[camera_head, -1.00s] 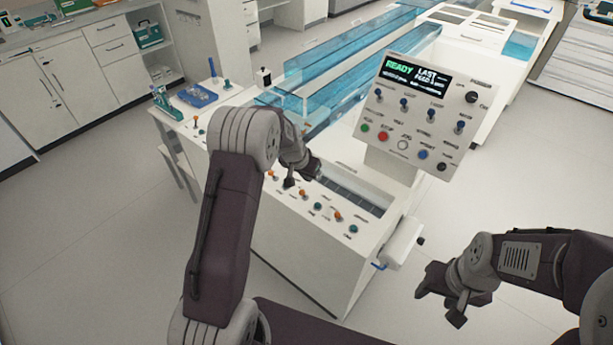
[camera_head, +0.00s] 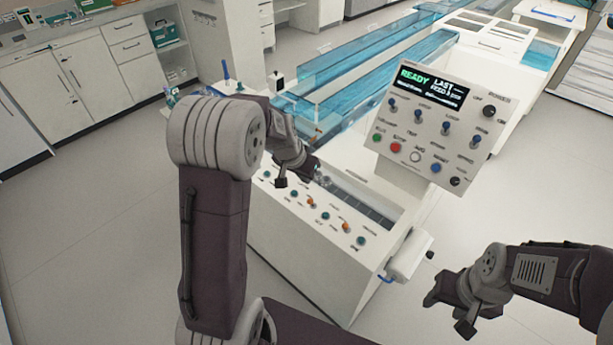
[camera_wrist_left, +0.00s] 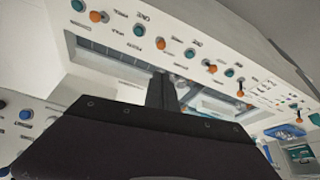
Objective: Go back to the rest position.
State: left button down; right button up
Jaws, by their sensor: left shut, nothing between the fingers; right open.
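My left gripper (camera_head: 302,172) is shut and empty, just above the near end of the white tube track bench (camera_head: 300,265). In the left wrist view its dark fingers (camera_wrist_left: 161,92) are together in front of the bench's row of green and orange knobs (camera_wrist_left: 160,43). No contact with the bench can be made out. My right gripper (camera_head: 450,306) is open and empty over bare floor at the lower right, apart from the bench.
A control panel (camera_head: 432,124) with a screen reading READY stands tilted right of my left gripper. Long blue water channels (camera_head: 375,75) run back behind it. Cabinets (camera_head: 85,75) line the back left. The floor (camera_head: 90,220) at left is clear.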

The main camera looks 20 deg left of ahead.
pick_arm(q)
jog(key=s+d+r+m+p, duration=0.1)
jog(key=s+d+r+m, duration=0.15)
jog(key=d, duration=0.25)
jog(key=s+f+n+g, duration=0.1)
jog(key=s+f+n, duration=0.1)
jog(key=s, duration=0.7)
jog(key=s+f+n+g, duration=0.2)
jog(key=s, duration=0.7)
jog(key=shift+d+g+y+p, duration=0.3)
jog(key=shift+s, duration=0.1)
